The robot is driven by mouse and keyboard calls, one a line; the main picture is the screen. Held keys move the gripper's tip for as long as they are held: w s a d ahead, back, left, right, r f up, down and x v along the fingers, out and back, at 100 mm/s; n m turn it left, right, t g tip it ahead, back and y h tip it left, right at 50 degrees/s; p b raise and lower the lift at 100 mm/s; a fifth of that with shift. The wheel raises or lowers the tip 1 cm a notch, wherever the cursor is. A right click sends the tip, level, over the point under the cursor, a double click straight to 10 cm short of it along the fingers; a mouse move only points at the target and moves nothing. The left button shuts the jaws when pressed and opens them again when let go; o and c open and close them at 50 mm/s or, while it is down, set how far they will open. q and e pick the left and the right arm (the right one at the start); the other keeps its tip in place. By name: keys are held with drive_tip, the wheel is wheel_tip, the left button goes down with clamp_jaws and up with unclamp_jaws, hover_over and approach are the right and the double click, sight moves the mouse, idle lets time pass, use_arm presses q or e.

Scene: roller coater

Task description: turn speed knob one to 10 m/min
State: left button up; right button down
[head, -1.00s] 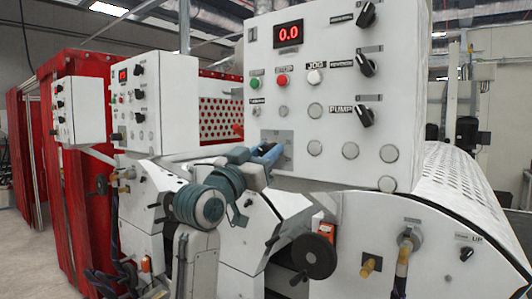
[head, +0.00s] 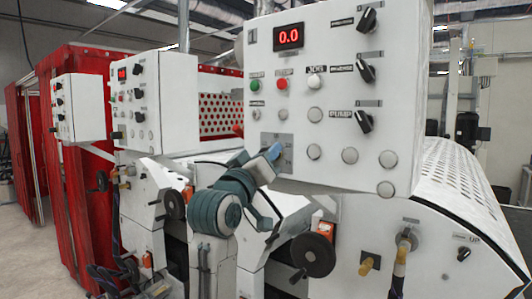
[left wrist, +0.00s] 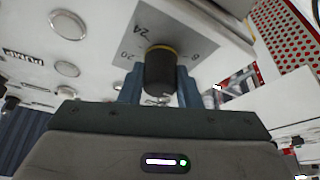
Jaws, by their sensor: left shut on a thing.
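The speed knob (left wrist: 160,70) is a black knob with a yellow ring, on a grey dial plate (left wrist: 190,45) in the left wrist view. The numbers 24 and 20 show on the plate; its pointer cannot be made out. My left gripper (left wrist: 158,84) is shut on the knob, one finger on each side. In the head view my left gripper (head: 273,152) is at the lower left of the nearest white panel (head: 330,85) and hides the knob. The red display (head: 288,36) on that panel reads 0.0. My right gripper is not in view.
Black selector knobs (head: 367,70) line the panel's right side. A green button (head: 255,85) and a red button (head: 282,84) sit above the gripper. A black handwheel (head: 313,254) stands below the panel. Two similar panels (head: 137,100) stand farther left.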

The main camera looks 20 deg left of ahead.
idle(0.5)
use_arm(q)
drive_tip(key=o, duration=1)
drive_tip(key=shift+c, duration=0.2)
drive_tip(key=shift+s+f, duration=0.25)
drive_tip(key=shift+s, duration=0.1)
drive_tip(key=b+v, duration=0.5)
drive_tip(key=v, duration=0.5)
